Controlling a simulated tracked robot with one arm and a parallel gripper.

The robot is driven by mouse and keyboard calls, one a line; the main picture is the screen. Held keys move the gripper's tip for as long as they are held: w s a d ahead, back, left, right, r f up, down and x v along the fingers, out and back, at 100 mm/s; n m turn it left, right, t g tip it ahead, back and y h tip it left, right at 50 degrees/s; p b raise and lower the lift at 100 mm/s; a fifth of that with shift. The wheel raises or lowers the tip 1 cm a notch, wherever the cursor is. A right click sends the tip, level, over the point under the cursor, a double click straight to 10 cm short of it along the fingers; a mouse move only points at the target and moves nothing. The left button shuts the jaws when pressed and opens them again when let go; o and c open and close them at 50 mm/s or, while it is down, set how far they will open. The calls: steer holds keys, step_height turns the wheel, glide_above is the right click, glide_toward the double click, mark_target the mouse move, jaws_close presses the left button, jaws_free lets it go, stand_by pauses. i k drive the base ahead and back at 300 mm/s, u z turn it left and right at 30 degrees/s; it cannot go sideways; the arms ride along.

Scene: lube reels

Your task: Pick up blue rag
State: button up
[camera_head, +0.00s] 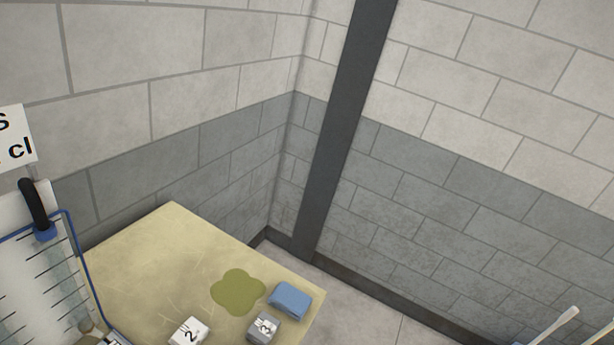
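A blue rag (290,299), a small folded block, lies on the yellowish tabletop (150,250) near its right corner. The rag is fully visible.
A clear graduated container (38,280) with a black hose stands at the left. Block walls meet behind the table. A pale handle (556,326) shows at bottom right.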

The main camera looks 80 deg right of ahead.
mark_target(285, 297)
steer(key=z, duration=1.8)
